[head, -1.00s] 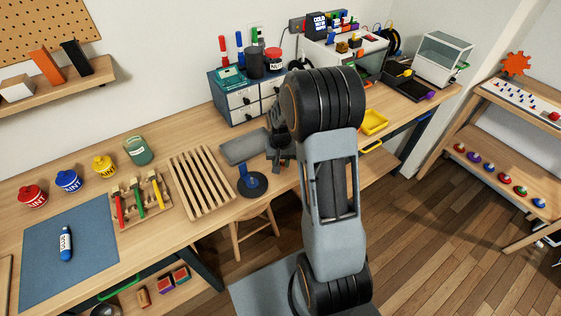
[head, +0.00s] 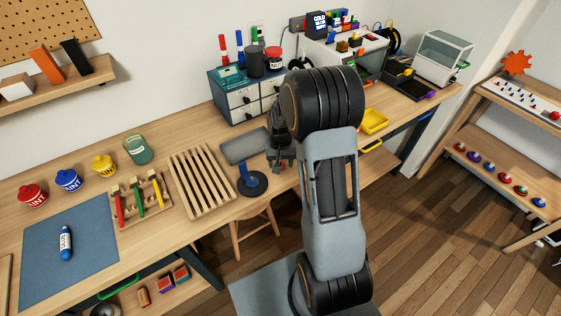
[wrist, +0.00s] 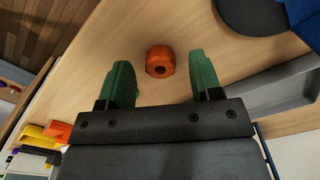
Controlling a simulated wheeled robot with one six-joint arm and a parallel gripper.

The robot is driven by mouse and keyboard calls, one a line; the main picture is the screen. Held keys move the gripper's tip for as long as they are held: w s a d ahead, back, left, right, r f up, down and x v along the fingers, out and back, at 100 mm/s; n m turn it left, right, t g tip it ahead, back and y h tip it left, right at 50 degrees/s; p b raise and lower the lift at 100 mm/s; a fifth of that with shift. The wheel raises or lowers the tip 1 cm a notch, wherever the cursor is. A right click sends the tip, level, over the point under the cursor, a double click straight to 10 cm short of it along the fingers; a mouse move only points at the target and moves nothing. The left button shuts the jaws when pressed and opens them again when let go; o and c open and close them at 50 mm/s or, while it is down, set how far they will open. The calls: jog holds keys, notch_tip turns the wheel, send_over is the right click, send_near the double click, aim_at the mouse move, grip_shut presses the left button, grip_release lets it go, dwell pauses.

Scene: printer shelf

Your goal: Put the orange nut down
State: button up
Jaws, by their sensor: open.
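The orange nut (wrist: 160,61) rests on the wooden tabletop in the wrist view, its hole showing. My gripper (wrist: 161,76) is open, with one green finger on each side of the nut. There is a visible gap between the nut and each finger.
The blue post on its dark round base (head: 251,182) and the grey tray (head: 243,146) stand close left of my gripper. A slatted wooden rack (head: 203,182) lies further left. The drawer cabinet (head: 240,101) is behind; a yellow tray (head: 374,121) is to the right.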

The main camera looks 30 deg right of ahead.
notch_tip(320, 180, up, 12)
jog(key=s+a+r+n+t, duration=0.2)
jog(key=s+a+r, duration=0.1)
jog(key=s, duration=0.5)
jog(key=s+a+r+n+t, duration=0.2)
jog(key=s+a+r, duration=0.1)
jog(key=s+a, duration=0.3)
jog(key=shift+s+a+r+b, duration=0.25)
jog(key=shift+s+r+b, duration=0.05)
jog(key=shift+s, duration=0.7)
